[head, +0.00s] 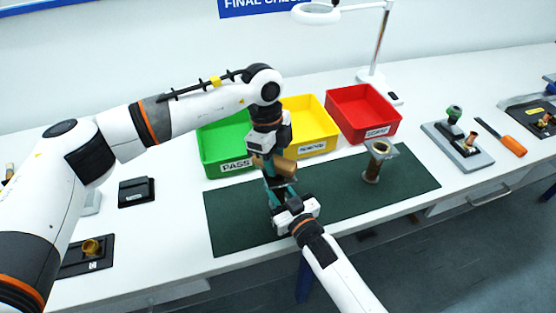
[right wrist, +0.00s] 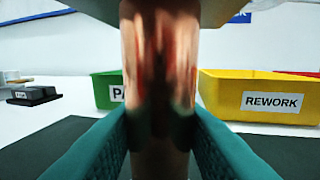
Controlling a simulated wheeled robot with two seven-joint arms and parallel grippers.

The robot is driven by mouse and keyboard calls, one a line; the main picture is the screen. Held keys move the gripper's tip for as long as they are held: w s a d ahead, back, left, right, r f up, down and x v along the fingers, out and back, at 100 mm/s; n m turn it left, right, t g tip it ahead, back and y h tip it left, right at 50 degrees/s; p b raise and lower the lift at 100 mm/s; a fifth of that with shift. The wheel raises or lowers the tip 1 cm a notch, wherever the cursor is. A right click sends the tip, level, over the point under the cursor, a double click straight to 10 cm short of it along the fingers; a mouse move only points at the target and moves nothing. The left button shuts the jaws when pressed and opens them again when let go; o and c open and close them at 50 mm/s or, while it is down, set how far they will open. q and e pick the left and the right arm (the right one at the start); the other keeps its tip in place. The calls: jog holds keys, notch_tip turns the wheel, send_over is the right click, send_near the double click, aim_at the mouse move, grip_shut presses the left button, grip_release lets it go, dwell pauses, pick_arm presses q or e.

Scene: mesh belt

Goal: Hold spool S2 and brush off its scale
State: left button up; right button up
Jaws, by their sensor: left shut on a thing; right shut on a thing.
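A copper-brown spool (right wrist: 160,75) stands upright between the teal fingers of my right gripper (right wrist: 160,145), filling the middle of the right wrist view. Its ends are out of that view, and darker streaks show on its shiny barrel. In the head view my left gripper (head: 272,165) comes down from above and is shut on the brown piece (head: 286,165), just above my right gripper (head: 279,188). The fingers hide much of it. I see no readable S2 mark and cannot make out a brush.
Another spool (head: 372,170) with a grey square flange stands on the dark green mat (head: 415,180). Green PASS (head: 212,170), yellow REWORK (head: 327,147) and red SCRAP (head: 385,130) bins line the back. A grey fixture (head: 470,160) and orange-handled tool (head: 513,146) lie right. The mat's left is clear.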

pick_arm(q)
jog(key=shift+w+a, duration=0.2)
jog(key=shift+a, duration=0.2)
jog(key=shift+s+d, duration=0.45)
jog(key=shift+d, duration=0.4)
jog(key=shift+s+d, duration=0.4)
jog(key=shift+d, duration=0.4)
jog(key=shift+w+a, duration=0.45)
jog(key=shift+a, duration=0.35)
jog(key=shift+w+a, duration=0.4)
jog(key=shift+a, duration=0.4)
jog(key=shift+s+d, duration=0.45)
jog(key=shift+d, duration=0.35)
jog(key=shift+s+d, duration=0.4)
jog(key=shift+d, duration=0.4)
jog(key=shift+w+a, duration=0.45)
jog(key=shift+a, duration=0.4)
jog(key=shift+w+a, duration=0.4)
jog(key=shift+a, duration=0.4)
jog(key=shift+s+d+r, duration=0.1)
jog(key=shift+s+d, duration=0.2)
jog(key=shift+d, duration=0.3)
jog(key=shift+s+d+f, duration=0.1)
jog(key=shift+s+d, duration=0.2)
jog(key=shift+d, duration=0.25)
jog(key=shift+s+d+f, duration=0.1)
jog(key=shift+s+d, duration=0.15)
jog(key=shift+d, duration=0.25)
pick_arm(e)
jog(key=shift+r, duration=0.1)
